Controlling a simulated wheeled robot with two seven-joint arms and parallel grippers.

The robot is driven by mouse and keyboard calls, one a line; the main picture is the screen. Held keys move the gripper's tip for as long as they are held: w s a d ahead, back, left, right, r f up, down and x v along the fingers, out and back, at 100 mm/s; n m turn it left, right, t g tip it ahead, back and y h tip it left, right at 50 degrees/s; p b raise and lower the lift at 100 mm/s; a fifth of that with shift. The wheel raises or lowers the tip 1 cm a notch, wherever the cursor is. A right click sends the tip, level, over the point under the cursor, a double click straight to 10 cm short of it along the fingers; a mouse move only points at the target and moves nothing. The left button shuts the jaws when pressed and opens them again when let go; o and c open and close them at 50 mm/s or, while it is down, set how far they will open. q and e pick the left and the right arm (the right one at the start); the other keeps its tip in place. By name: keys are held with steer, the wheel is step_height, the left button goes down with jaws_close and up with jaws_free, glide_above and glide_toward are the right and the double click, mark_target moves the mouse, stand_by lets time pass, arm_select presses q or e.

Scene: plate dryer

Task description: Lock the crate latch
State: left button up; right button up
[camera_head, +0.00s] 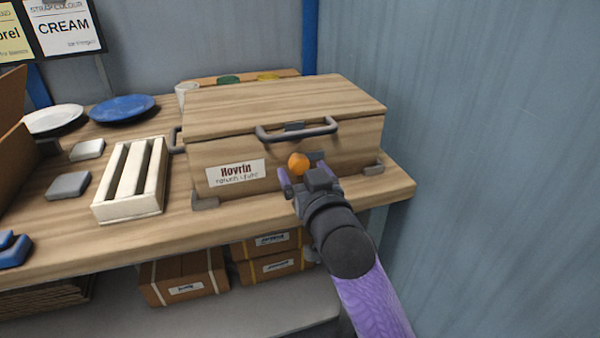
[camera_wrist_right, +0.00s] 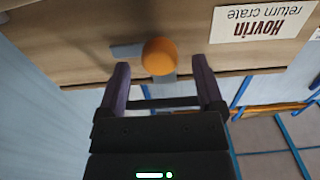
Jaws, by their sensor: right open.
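The wooden crate (camera_head: 225,150) stands on the bench with its lid down. Its label reads "Hovrin return crate", and it also shows upside down in the wrist view (camera_wrist_right: 264,22). The latch has an orange knob (camera_head: 299,161) on the crate's front, below the grey handle (camera_head: 297,130). In the wrist view the knob (camera_wrist_right: 160,56) has grey latch pieces (camera_wrist_right: 127,50) beside and behind it. My right gripper (camera_head: 299,176) is open and empty just in front of the knob. In the wrist view its fingertips (camera_wrist_right: 160,76) flank the knob's lower part; contact is not clear. My left gripper is not in view.
A slatted cream rack (camera_head: 130,180), grey blocks (camera_head: 70,185), a blue plate (camera_head: 122,108) and a white plate (camera_head: 52,119) are left of the crate. Boxes (camera_head: 185,277) sit on the lower shelf. A blue-grey wall (camera_head: 500,150) stands close on the right.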

steer(key=shift+b+x, duration=0.4)
steer(key=shift+x, duration=1)
jaws_close()
